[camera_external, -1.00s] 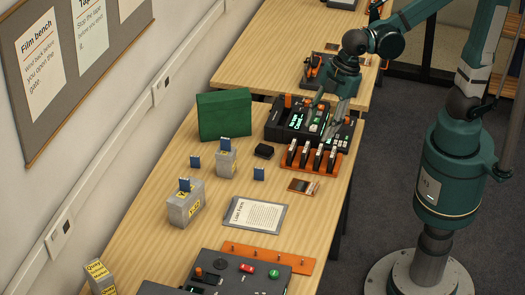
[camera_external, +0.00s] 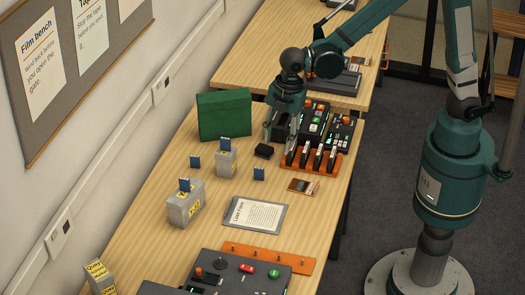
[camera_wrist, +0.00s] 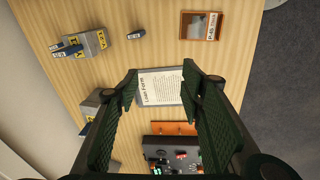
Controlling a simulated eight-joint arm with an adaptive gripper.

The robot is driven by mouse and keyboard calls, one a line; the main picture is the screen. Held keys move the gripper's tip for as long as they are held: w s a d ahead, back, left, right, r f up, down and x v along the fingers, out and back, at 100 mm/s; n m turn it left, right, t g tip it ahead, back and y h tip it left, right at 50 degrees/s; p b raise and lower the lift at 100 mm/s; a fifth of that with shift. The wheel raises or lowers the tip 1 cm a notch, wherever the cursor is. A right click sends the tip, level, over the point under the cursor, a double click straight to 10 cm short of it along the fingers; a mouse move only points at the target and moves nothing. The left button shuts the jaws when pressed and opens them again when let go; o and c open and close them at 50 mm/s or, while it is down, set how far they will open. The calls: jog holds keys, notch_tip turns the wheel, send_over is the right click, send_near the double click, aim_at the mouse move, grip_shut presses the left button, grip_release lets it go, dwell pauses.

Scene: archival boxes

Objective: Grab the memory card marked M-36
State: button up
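Small dark blue cards stand in the external view. One is on the table (camera_external: 195,161), another is on the table further right (camera_external: 259,174), and two stand in grey boxes, one in the back box (camera_external: 225,144) and one in the front box (camera_external: 185,184).
A green box (camera_external: 224,115) stands at the back left. An orange rack with several black upright pieces (camera_external: 311,160) is close to my gripper's right. A clipboard (camera_external: 255,214), a small brown-framed piece (camera_external: 303,186) and an orange strip (camera_external: 268,258) lie nearer.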

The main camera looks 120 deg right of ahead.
jog(key=n+g, duration=0.2)
send_over(259, 180)
jog(key=shift+y, duration=0.3)
jog(key=f, duration=1)
jog(key=shift+s+d+f, duration=0.25)
jog(key=shift+d+f, duration=0.1)
jog(key=shift+f, duration=0.05)
jog(key=shift+f, duration=1.3)
jog(key=shift+f, duration=0.1)
jog(key=shift+w+a+f+b, duration=0.1)
jog(key=shift+f+b, duration=0.4)
jog(key=shift+f, duration=2)
jog(key=c, duration=0.9)
